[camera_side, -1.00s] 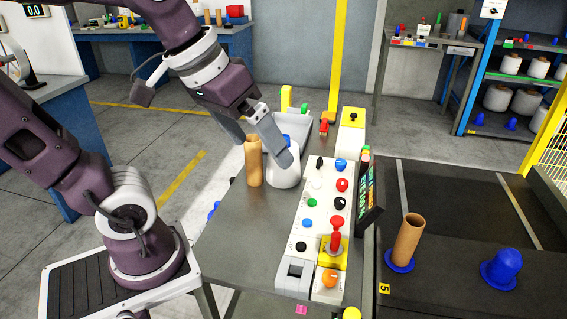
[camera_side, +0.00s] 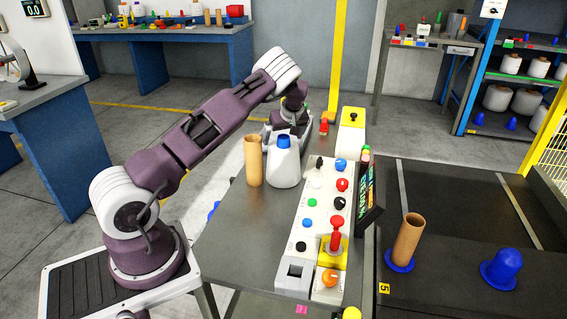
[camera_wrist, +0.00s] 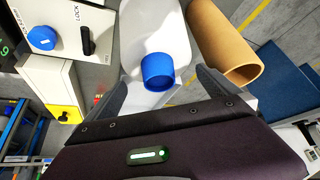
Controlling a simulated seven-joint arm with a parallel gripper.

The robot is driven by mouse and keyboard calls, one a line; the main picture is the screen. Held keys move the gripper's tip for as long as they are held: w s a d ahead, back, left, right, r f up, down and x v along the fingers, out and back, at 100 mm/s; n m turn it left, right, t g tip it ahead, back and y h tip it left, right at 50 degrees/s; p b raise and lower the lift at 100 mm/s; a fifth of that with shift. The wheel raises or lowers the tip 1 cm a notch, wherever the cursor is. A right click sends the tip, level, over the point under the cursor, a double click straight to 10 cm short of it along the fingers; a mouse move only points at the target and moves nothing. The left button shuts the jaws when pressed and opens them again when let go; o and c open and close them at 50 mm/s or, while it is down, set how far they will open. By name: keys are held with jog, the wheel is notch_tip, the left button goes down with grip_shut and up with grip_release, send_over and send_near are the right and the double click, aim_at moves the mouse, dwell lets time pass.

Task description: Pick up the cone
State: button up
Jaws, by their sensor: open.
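The cone (camera_side: 283,168) is white with a blue top and stands upright on the grey table, right beside a brown cardboard tube (camera_side: 254,161). My gripper (camera_side: 284,132) is at the far side of the cone, near its top, and is partly hidden there. In the wrist view the white cone (camera_wrist: 158,32) and its blue top (camera_wrist: 157,70) lie between the two grey fingers of my gripper (camera_wrist: 160,76). The fingers are spread, one on each side, and hold nothing. The brown tube (camera_wrist: 226,42) is just outside the right finger.
A control panel (camera_side: 315,210) with several knobs and buttons stands right of the cone, with a dark display (camera_side: 369,195) beside it. A conveyor (camera_side: 455,215) at right carries a tube on a blue base and a blue holder (camera_side: 502,266). The table's near left is clear.

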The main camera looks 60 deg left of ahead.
jog(key=x, duration=0.3)
jog(key=shift+d+f, duration=0.15)
jog(key=shift+f, duration=0.25)
jog(key=shift+s, duration=0.1)
jog(key=c, duration=1.7)
jog(key=shift+r, duration=0.1)
notch_tip(320, 180, up, 28)
